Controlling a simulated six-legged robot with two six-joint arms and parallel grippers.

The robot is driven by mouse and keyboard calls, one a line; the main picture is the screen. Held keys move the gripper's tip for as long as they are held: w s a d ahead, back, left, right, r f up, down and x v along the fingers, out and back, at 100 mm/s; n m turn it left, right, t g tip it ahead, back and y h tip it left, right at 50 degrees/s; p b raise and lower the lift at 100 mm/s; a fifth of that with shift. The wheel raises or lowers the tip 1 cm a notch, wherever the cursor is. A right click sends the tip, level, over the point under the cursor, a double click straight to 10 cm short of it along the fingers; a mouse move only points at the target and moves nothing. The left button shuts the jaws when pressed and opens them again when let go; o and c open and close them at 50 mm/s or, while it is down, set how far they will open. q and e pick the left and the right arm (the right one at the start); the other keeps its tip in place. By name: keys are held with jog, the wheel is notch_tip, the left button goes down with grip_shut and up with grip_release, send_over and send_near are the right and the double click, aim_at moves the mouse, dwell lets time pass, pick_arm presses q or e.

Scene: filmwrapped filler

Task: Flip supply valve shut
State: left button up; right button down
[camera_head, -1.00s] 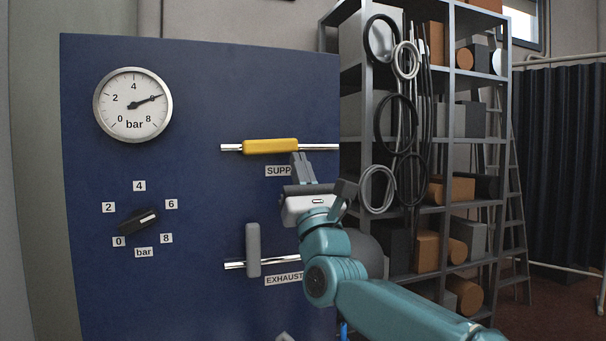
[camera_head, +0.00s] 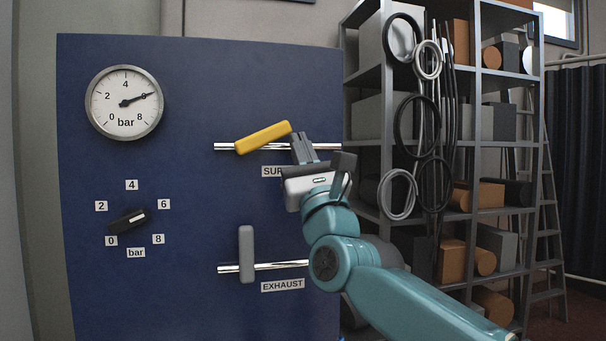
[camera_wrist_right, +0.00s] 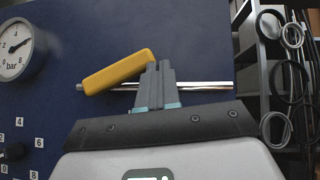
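The yellow supply valve handle (camera_head: 262,137) sits on a chrome pipe on the blue panel, tilted with its right end up. It also shows in the right wrist view (camera_wrist_right: 119,72). My right gripper (camera_head: 302,148) is at the handle's raised right end, just below and to the right of it. In the right wrist view its fingers (camera_wrist_right: 158,85) are together with nothing between them, close to or touching the handle's end; I cannot tell which. The supply label (camera_head: 272,171) is partly hidden by the gripper. My left gripper is not in view.
The grey exhaust handle (camera_head: 246,254) stands upright across a lower pipe. A pressure gauge (camera_head: 124,102) reads about 6 bar. A black knob (camera_head: 127,219) is below it. A shelf with hanging hoses (camera_head: 403,125) stands right of the panel.

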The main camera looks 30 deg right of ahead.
pick_arm(q)
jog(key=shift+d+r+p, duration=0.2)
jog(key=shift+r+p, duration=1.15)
jog(key=shift+p, duration=0.05)
pick_arm(e)
jog(key=shift+w+a+r+n+y, duration=0.15)
jog(key=shift+a+r+n+y, duration=0.4)
jog(key=shift+r, duration=0.7)
jog(key=shift+w+a+r+n+y, duration=0.25)
jog(key=shift+a+r, duration=0.35)
jog(key=shift+r, duration=0.65)
jog(key=shift+w+a+r+n+y, duration=0.1)
jog(key=shift+a+r+n+y, duration=0.4)
jog(key=shift+r, duration=0.75)
jog(key=shift+a, duration=0.15)
pick_arm(q)
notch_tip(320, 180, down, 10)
jog(key=b, duration=0.9)
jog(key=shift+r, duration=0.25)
pick_arm(e)
jog(key=v, duration=1.6)
jog(key=shift+s, duration=0.2)
jog(key=shift+f, duration=0.1)
